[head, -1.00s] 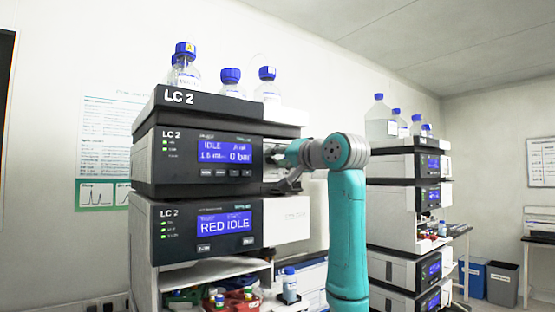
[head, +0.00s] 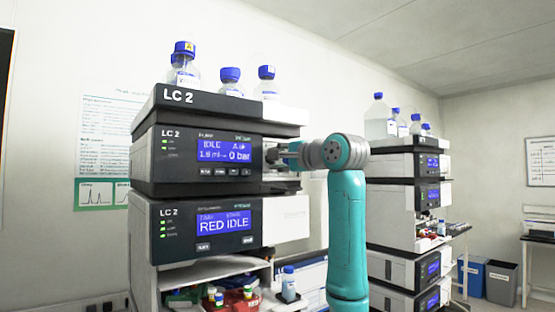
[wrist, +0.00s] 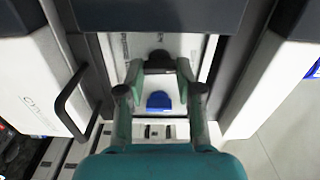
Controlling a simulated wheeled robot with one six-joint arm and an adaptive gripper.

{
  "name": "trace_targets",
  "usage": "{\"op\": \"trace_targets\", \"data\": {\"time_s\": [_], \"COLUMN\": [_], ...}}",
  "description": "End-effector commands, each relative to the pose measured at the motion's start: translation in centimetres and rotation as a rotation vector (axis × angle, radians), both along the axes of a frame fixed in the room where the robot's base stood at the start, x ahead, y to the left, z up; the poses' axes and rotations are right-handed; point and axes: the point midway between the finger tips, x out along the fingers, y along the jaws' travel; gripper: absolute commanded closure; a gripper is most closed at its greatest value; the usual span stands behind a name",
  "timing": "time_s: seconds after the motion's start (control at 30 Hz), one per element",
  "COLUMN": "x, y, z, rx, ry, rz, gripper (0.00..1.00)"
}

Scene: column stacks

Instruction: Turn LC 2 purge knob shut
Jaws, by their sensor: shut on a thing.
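The LC 2 stack stands left of centre in the head view, with its pump module (head: 160,185) showing an IDLE screen that reads 0 bar. My gripper (head: 283,157) reaches in at the right side of this module. In the wrist view, my gripper (wrist: 159,68) has its two fingertips closed on either side of a dark purge knob (wrist: 158,57) on a pale panel. The knob is hidden in the head view. Its turn angle cannot be told. A blue cap-like part (wrist: 158,101) shows between the fingers, nearer to me, apart from the knob.
A white open door panel with a black handle (wrist: 72,98) stands close left of my fingers in the wrist view. Dark module edges frame them above. Blue-capped bottles (head: 231,82) stand on top. A second stack (head: 400,168) stands to the right.

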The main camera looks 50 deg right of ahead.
Motion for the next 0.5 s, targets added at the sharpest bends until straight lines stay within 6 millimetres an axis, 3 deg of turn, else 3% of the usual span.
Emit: {"op": "trace_targets", "data": {"time_s": [0.5], "x": [-0.03], "y": [-0.10], "z": [-0.12], "rx": [0.074], "ry": [-0.019], "rz": [-0.002], "gripper": [1.00]}}
